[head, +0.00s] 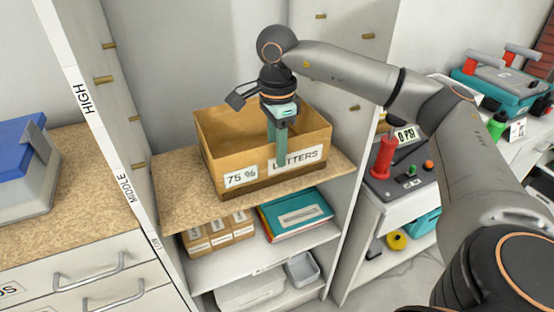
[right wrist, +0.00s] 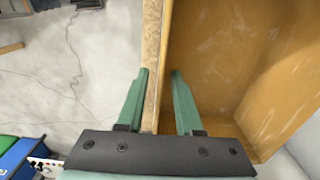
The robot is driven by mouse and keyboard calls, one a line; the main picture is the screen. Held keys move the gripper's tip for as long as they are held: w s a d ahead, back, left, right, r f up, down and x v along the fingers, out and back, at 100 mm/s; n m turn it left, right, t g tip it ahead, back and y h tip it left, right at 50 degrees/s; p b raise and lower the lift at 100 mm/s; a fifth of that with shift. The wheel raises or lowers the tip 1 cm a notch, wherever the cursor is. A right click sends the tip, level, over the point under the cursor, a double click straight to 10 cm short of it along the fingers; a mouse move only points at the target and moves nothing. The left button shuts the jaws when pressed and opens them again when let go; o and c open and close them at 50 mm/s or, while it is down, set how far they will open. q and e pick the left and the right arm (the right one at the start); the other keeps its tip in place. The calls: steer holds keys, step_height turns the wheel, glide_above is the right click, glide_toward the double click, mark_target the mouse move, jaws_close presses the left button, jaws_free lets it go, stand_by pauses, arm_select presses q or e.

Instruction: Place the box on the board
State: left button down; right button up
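An open-topped brown cardboard box (head: 212,150) with labels "75 %" and "LETTERS" stands upright on the brown particle board (head: 180,206) of the middle shelf. My right gripper (head: 276,160) points down at the box's front wall, with one green finger outside it near the "LETTERS" label. In the right wrist view the two fingers (right wrist: 160,72) stand apart with the box wall (right wrist: 167,40) and the board's edge (right wrist: 152,40) between them. The part of the box visible there looks empty. My left gripper is not in view.
Below the board, a lower shelf holds small brown boxes (head: 216,235) and teal folders (head: 300,213). White shelf uprights flank the bay. A blue-lidded bin (head: 20,180) stands on the left counter. A control box with a red handle (head: 383,158) is at right.

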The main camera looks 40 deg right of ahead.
step_height(320, 180, up, 8)
steer(key=shift+r+p, duration=0.15)
steer(key=shift+p, duration=0.25)
stand_by(0.3)
